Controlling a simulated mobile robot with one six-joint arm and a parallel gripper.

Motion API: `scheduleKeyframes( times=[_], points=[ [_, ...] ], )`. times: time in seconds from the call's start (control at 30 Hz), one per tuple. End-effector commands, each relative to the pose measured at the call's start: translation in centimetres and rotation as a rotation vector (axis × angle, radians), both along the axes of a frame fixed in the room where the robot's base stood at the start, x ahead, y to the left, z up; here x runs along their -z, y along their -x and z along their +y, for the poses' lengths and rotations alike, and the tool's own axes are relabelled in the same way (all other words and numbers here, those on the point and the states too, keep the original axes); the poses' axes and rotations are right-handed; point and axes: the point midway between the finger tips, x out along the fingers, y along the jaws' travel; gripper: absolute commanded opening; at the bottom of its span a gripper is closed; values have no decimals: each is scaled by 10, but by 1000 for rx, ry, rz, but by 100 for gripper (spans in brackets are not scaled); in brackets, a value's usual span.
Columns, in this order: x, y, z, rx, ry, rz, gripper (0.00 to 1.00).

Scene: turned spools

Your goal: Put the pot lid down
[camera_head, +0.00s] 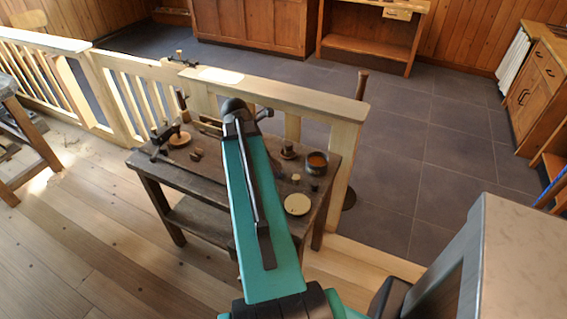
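A dark round pot (316,168) stands on the dark wooden workbench (210,185), right of my teal arm. Its top is open and its inside looks orange-brown. A flat, pale round disc (297,204) lies near the bench's front right corner. A tan round piece (180,139) with something dark standing by it is on the left part of the bench. I cannot tell whether either is the pot lid. My arm rises through the middle of the view and hides part of the bench. I cannot make out my gripper or anything held in it.
Small dark turned pieces (288,151) lie around the pot. A dark tool-like fixture (160,141) is at the bench's left end. A pale wooden railing (290,97) runs behind the bench.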

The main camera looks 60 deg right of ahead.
Motion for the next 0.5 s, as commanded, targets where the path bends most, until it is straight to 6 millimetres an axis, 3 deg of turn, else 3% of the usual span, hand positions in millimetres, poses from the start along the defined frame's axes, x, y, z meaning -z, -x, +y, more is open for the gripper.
scheduleKeyframes(
  times=[0.1,0.5],
  points=[
    [-3,-34,17,-11,-4,-5,50],
    [-14,-126,90,-29,-15,-13,50]
  ],
)
